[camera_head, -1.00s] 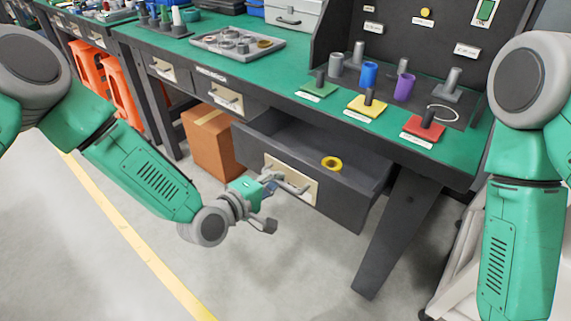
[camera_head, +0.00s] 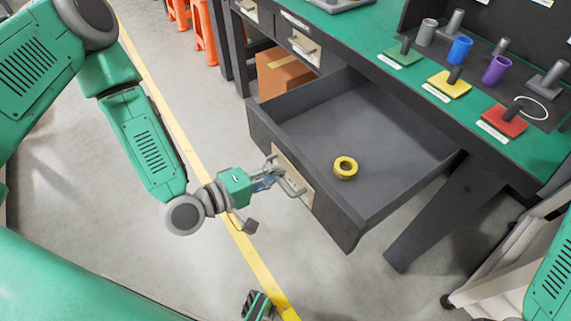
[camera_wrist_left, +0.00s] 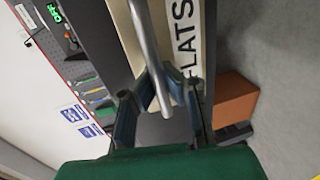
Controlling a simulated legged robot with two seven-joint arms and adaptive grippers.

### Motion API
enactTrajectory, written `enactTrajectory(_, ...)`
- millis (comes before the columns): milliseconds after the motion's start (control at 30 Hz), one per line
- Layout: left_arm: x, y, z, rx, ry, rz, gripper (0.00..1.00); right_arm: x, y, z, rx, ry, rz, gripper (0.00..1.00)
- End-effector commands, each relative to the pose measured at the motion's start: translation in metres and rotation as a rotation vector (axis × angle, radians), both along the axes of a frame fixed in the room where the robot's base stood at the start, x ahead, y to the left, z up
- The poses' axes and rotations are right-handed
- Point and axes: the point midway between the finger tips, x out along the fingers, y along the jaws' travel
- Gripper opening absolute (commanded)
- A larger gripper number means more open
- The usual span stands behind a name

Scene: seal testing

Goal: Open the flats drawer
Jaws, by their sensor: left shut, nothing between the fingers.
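The dark grey flats drawer (camera_head: 333,222) stands pulled out from under the green-topped bench in the head view, with its inside in sight. A yellow ring or roll (camera_head: 345,168) lies on its floor. Its front has a cream plate and a metal bar handle (camera_head: 294,187). In the wrist view the bar handle (camera_wrist_left: 146,45) runs beside the plate lettered "FLATS" (camera_wrist_left: 184,38). My left gripper (camera_head: 271,180) is at the handle, shut with nothing held between its fingers. The exact contact with the bar is unclear. My right gripper is out of view.
The bench top (camera_head: 395,60) carries colored pads, cylinders and a white ring. A cardboard box (camera_head: 285,75) stands on the floor behind the drawer. A slanted bench leg (camera_head: 430,225) is to the right. The floor in front of the drawer looks mostly clear, with a yellow line.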

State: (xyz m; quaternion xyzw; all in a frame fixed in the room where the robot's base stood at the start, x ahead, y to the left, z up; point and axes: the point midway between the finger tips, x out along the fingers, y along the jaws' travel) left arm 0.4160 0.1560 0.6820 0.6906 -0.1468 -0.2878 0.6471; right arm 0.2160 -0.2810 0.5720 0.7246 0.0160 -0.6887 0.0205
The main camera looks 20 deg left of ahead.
Motion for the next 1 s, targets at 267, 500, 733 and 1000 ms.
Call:
enactTrajectory(267,-0.002,0.002,-0.003,0.004,0.006,0.001,0.0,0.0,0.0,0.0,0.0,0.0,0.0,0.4)
enactTrajectory(500,-0.002,0.002,-0.002,0.004,0.005,0.001,0.31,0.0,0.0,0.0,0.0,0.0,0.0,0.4)
enactTrajectory(733,-0.002,0.001,-0.001,0.002,0.002,0.001,0.31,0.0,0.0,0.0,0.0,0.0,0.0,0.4)
enactTrajectory(1000,-0.022,0.016,0.004,0.001,0.006,0.002,0.31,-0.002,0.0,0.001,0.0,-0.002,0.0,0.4)
